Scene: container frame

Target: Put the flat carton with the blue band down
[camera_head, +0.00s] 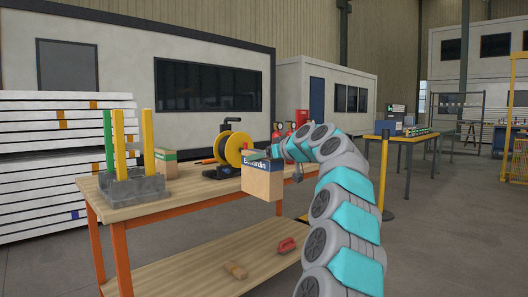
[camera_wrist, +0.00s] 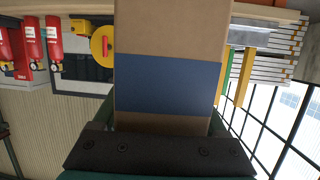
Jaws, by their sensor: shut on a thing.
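The flat carton with the blue band (camera_head: 262,181) is brown, with a dark blue band with white lettering near its top in the head view. It hangs in front of the wooden workbench (camera_head: 190,204), near its right end; whether it touches the bench is hard to tell. In the wrist view the carton (camera_wrist: 172,35) fills the middle, its blue band across it. My gripper (camera_wrist: 160,135) is shut on the carton at its banded end. In the head view the fingers are mostly hidden behind the carton and my arm.
On the bench stand a grey holder (camera_head: 133,190) with green and yellow posts, a carton with a green band (camera_head: 166,163) and a yellow cable reel (camera_head: 236,148). The front middle of the top is clear. A red object (camera_head: 287,245) lies on the lower shelf.

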